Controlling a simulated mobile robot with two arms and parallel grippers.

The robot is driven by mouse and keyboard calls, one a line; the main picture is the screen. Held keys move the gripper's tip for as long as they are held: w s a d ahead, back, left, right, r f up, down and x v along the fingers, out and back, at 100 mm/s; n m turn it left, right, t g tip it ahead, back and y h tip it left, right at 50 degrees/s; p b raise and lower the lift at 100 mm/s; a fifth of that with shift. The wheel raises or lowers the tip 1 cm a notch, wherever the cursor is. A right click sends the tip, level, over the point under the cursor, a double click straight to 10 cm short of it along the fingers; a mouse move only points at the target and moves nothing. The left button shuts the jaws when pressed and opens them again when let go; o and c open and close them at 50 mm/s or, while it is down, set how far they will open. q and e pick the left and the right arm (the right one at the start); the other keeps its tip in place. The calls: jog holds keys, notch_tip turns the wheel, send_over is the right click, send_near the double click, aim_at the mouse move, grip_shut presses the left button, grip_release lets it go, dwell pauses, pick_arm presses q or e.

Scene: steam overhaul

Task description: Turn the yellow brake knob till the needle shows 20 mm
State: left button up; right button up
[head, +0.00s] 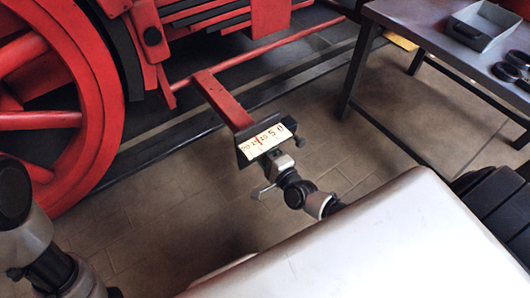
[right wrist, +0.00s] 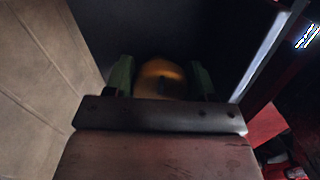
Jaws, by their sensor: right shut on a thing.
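The cream scale plate (head: 280,134) sits on a dark bracket at the end of a red arm in the head view. Its numbers run from 0 at the right to 20 at the left. A thin reddish needle (head: 258,140) seems to stand between the 10 and 15 marks, but it is too small to read exactly. The yellow knob (right wrist: 160,80) shows dimly in the right wrist view. My right gripper (right wrist: 162,82) has a finger on each side of it and is shut on it. In the head view the knob is hidden beneath the bracket. My left gripper is out of view.
A red spoked wheel (head: 82,110) and red frame stand at the left and back. A dark workbench (head: 420,32) with a grey tray (head: 487,25) stands at the upper right. Tiled floor (head: 190,200) is open around the bracket.

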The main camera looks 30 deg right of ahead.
dwell(0.4)
jog(key=o, duration=0.8)
jog(key=shift+o, duration=0.4)
jog(key=shift+r, duration=0.1)
